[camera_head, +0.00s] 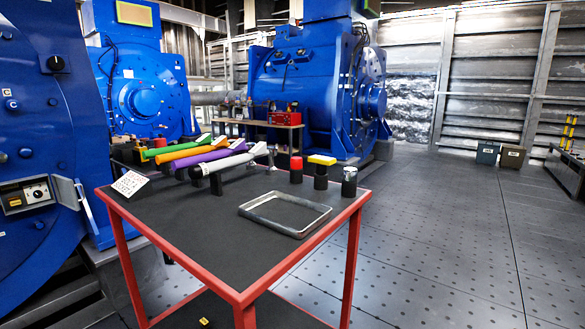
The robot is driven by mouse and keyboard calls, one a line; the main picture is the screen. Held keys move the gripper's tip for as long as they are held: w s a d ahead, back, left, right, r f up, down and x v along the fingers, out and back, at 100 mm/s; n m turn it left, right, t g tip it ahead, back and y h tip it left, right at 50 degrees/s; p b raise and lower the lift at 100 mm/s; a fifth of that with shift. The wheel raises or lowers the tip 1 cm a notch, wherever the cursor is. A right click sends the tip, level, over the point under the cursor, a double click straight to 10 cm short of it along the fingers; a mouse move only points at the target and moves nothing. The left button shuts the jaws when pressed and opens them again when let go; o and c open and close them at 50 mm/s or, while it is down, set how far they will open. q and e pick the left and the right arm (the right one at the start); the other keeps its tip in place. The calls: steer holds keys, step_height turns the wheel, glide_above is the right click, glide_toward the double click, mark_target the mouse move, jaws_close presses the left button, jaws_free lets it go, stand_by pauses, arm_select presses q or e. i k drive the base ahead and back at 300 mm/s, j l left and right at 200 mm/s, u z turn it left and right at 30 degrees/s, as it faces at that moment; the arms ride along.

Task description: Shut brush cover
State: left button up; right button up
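The brush cover (67,193) is a small grey hinged door on the blue motor (38,120) at the left edge of the head view. It stands open, swung out to the right of its opening (25,197). Inside the opening I see a pale panel with a round dark knob, and small yellow and red parts below it. The lower left of the opening is near the picture edge. Neither of my grippers is in view.
A red-framed table (190,240) with a dark top stands right of the cover. It holds a metal tray (284,233), several coloured tubes (205,160), a white card (129,184) and several dark cylinders (321,177). The floor (450,240) to the right is clear.

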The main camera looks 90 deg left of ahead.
mark_target(64, 188)
steer(key=i+j+u, duration=1.05)
steer(key=i+u, duration=0.8)
steer(key=i+l+u, duration=0.25)
steer(key=i+u, duration=0.2)
steer(key=i+l+u, duration=0.45)
steer(key=i+j+u, duration=0.2)
steer(key=u, duration=0.3)
steer(key=i+u, duration=0.3)
steer(key=u, duration=0.15)
steer(key=i+u, duration=0.3)
steer(key=u, duration=0.2)
steer(key=i+l+u, duration=0.15)
steer(key=u, duration=0.35)
steer(key=i+l+u, duration=0.25)
steer(key=u, duration=0.2)
steer(key=i+l+u, duration=0.25)
steer(key=u, duration=0.25)
steer(key=i+l+u, duration=0.15)
steer(key=l+u, duration=0.35)
steer(key=i+l+z, duration=0.3)
steer(key=i+l, duration=0.55)
